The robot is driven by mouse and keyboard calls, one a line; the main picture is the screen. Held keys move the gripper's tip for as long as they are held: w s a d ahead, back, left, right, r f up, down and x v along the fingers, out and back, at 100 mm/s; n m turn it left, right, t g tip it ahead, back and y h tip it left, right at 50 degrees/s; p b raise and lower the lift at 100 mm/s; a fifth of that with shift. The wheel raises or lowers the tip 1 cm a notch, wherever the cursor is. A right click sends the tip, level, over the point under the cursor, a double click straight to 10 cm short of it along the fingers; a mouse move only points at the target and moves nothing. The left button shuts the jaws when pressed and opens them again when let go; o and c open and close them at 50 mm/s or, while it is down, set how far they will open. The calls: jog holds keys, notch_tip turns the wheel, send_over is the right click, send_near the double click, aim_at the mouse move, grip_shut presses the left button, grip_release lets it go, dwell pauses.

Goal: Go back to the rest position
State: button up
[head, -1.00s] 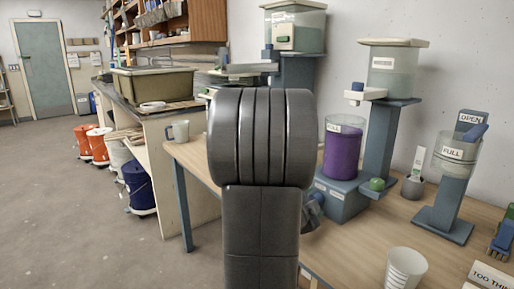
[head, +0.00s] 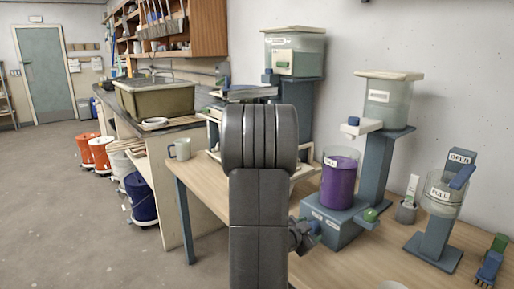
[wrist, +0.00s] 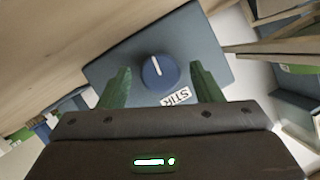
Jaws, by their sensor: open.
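My gripper shows in the wrist view (wrist: 162,90) with its two green fingers spread apart and nothing between them. Beyond the fingertips is a blue-grey box (wrist: 120,68) with a round blue knob (wrist: 160,72) and a label reading STIR. The knob appears between the fingers in the picture; I cannot tell how far off it is. In the head view my dark arm fills the middle and hides most of the gripper.
A clear container of purple liquid (head: 339,182) stands on a blue-grey base (head: 328,228) on the wooden table (head: 385,262). A stand with a clear vessel (head: 440,195) is to its right. A grey mug (head: 180,150) is left of my arm. Open floor (head: 60,210) lies left.

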jog(key=shift+w+a+r+n+g+h+p, duration=0.25)
jog(key=shift+n+g+p, duration=0.45)
jog(key=shift+p, duration=1.2)
jog(key=shift+s+d+r+n+g+h+p, duration=0.1)
jog(key=shift+n+g+h+p, duration=0.3)
jog(key=shift+n+p, duration=1.05)
jog(key=shift+m, duration=0.45)
jog(key=v, duration=0.7)
jog(key=shift+s+a+f+p, duration=0.15)
jog(key=shift+s+a+p, duration=0.15)
jog(key=shift+p, duration=0.05)
jog(key=shift+d, duration=0.1)
